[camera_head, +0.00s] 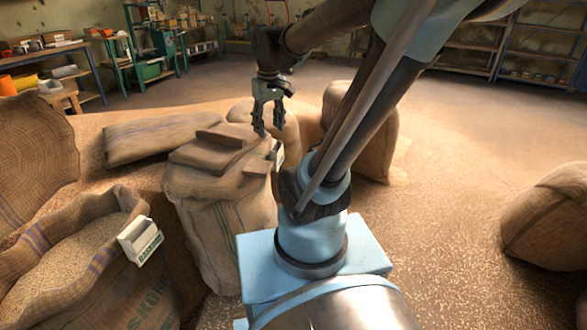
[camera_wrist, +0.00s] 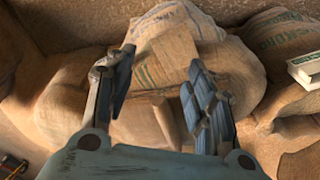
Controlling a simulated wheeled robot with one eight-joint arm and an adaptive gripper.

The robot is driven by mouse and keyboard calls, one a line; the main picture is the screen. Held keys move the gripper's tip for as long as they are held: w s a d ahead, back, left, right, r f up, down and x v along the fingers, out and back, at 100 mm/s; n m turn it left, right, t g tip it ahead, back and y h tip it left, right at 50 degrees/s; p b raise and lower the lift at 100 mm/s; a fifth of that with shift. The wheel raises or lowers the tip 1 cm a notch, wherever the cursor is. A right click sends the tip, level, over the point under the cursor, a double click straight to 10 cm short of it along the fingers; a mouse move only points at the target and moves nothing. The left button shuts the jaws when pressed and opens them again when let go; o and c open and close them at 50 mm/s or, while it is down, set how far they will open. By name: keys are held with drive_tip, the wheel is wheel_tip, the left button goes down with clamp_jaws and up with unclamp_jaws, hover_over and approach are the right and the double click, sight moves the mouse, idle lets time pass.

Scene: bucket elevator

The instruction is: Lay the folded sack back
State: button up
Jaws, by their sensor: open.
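A folded brown sack (camera_head: 215,152) appears to lie in flat layers on top of an upright full sack (camera_head: 225,240) left of my arm in the head view. My gripper (camera_head: 267,126) hangs pointing down just above and to the right of these layers, with its fingers apart and nothing between them. In the wrist view my gripper (camera_wrist: 157,88) shows its two fingers spread on either side. Sackcloth (camera_wrist: 145,125) lies below and between them. I cannot tell which layer there is the folded sack. My fingers and palm hide part of it.
An open grain sack (camera_head: 75,250) with a white label (camera_head: 140,240) stands at the lower left. More full sacks stand behind and at the right (camera_head: 550,215). A workbench (camera_head: 55,62) and shelves line the back. The grain-strewn floor (camera_head: 450,250) right of my arm is clear.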

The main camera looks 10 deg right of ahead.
drive_tip(key=s+d+f+m+t, duration=0.1)
drive_tip(key=s+d+f+m, duration=0.3)
drive_tip(key=s+f, duration=0.5)
drive_tip(key=s+d, duration=0.1)
drive_tip(key=s, duration=0.2)
drive_tip(key=shift+s+f, duration=0.2)
drive_tip(key=shift+f, duration=0.1)
drive_tip(key=shift+w+f, duration=0.25)
drive_tip(key=shift+w, duration=0.25)
drive_tip(key=shift+s, duration=0.15)
drive_tip(key=c, duration=0.4)
drive_tip(key=shift+a, duration=0.1)
